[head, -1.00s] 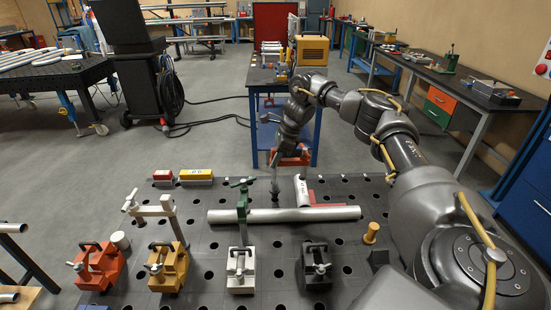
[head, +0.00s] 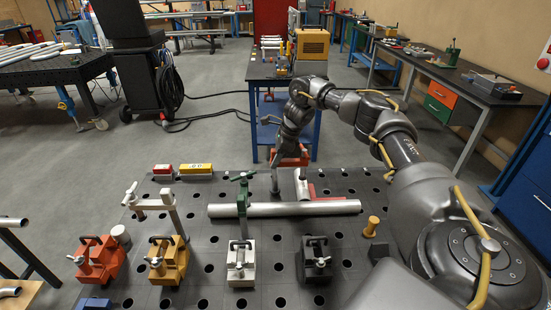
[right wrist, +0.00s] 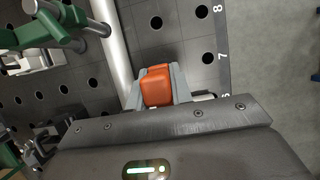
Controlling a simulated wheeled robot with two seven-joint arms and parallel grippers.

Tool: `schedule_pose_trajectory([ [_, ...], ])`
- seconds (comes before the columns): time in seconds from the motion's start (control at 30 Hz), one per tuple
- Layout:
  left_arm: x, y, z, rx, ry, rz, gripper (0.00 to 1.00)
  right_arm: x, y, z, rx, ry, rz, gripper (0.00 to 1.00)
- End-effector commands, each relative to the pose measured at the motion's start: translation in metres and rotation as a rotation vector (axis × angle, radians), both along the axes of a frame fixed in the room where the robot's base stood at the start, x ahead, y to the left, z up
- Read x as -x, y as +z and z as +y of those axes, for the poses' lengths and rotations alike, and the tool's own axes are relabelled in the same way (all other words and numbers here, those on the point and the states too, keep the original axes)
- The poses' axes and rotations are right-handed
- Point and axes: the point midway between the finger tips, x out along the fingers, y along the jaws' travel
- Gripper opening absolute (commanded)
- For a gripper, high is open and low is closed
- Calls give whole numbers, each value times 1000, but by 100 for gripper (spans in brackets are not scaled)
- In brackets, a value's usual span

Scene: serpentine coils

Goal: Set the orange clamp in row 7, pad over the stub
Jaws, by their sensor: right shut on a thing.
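The orange clamp (head: 291,157) is in my right gripper (head: 289,150), above the far part of the dark perforated table. Its arm hangs down at the left. In the right wrist view the orange body (right wrist: 157,88) sits between the grey fingers of my right gripper (right wrist: 157,90), which are shut on it. A long silver tube (head: 320,209) lies across the table, and a short stub (head: 302,186) stands off its far side. I cannot tell whether the clamp's pad is over the stub. Row numbers 7 and 8 show in the right wrist view. My left gripper is not in view.
A green clamp (head: 242,202) stands over the tube. A tan clamp arm (head: 155,204) is at the left. Red, yellow, white and black clamps line the near side; the white one (head: 241,262) is mid-row. A yellow peg (head: 372,227) stands right of the tube.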

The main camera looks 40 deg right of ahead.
Motion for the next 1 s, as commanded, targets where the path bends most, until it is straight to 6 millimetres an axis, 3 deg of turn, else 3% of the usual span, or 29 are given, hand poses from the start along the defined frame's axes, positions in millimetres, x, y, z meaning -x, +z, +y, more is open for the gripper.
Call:
schedule_pose_trajectory([
  [1.0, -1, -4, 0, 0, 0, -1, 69, 0, -15, 1, -2, 0, -1, 0],
])
